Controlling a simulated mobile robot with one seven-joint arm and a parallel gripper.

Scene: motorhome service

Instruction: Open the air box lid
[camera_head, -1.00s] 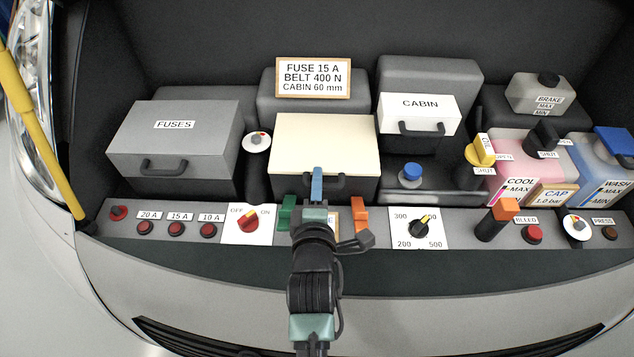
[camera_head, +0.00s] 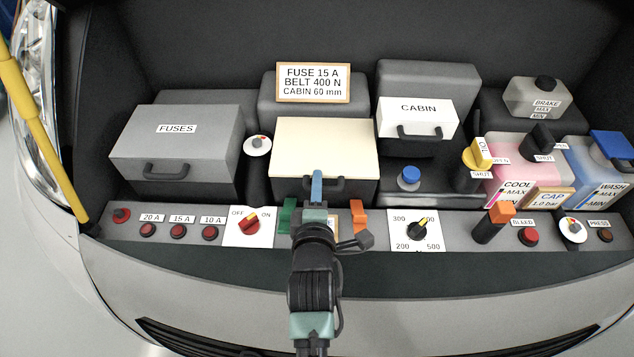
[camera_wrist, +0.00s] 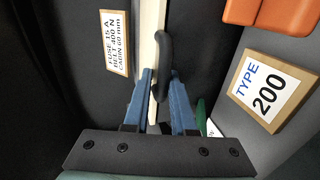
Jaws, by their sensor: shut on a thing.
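The box with the cream lid (camera_head: 324,143), which I take as the air box, stands in the middle of the bay. Its lid looks closed and flat over a dark body. A dark handle (camera_head: 338,185) sits at the lid's front edge, partly hidden by my gripper. My gripper (camera_head: 316,178) has blue fingers and is shut on this handle. In the wrist view, the black handle (camera_wrist: 162,55) passes between the blue fingertips (camera_wrist: 161,80), beside the pale lid edge (camera_wrist: 150,45).
The grey FUSES box (camera_head: 176,146) stands left and the white CABIN box (camera_head: 418,116) back right. A green block (camera_head: 286,215) and an orange block (camera_head: 358,217) flank my gripper on the front panel. A TYPE 200 plate (camera_wrist: 268,92) shows in the wrist view.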

